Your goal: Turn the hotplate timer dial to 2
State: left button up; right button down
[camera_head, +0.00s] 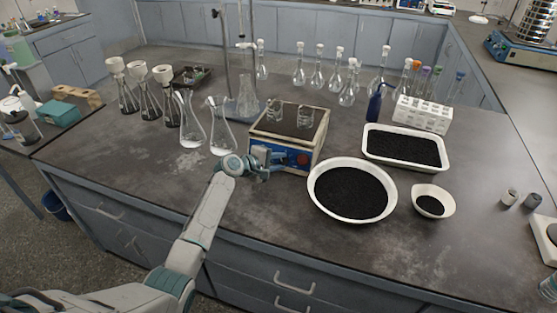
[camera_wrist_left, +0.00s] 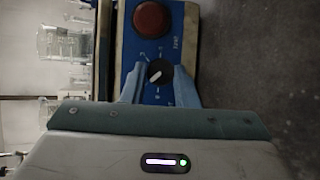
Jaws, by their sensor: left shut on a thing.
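The hotplate (camera_head: 290,137) stands on the bench with a dark top and a blue front panel. My left gripper (camera_head: 264,163) is at the left part of that panel. In the left wrist view the black timer dial (camera_wrist_left: 160,73) with a white pointer sits between the blue fingers of my left gripper (camera_wrist_left: 160,88), which is shut on it. The pointer slants toward the lower left of that view. The marks around the dial are too small to read surely. A red round knob (camera_wrist_left: 152,17) is on the same panel. My right gripper is not in view.
Two glass beakers (camera_head: 304,116) stand on the hotplate. Conical flasks (camera_head: 222,128) stand just left of it. A round white dish (camera_head: 352,215) of black grains lies close to its right front, and a white tray (camera_head: 447,152) lies behind. The bench front left is clear.

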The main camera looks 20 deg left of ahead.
pick_arm(q)
jog(key=shift+r+m+g+p, duration=0.2)
jog(key=shift+m+g+p, duration=0.3)
jog(key=shift+m, duration=0.3)
jog(key=shift+r+m+g+y+p, duration=0.15)
jog(key=shift+m+g+y+p, duration=0.15)
jog(key=shift+m+y+p, duration=0.4)
jog(key=m+g+y+p, duration=0.1)
jog(key=m+p, duration=0.1)
jog(key=m, duration=0.1)
jog(key=shift+w+d, duration=0.1)
jog(key=shift+d, duration=0.1)
jog(key=shift+m+y+p, duration=0.4)
jog(key=shift+m+p, duration=0.05)
jog(key=shift+m, duration=0.05)
jog(key=shift+g, duration=0.3)
jog(key=o, duration=1)
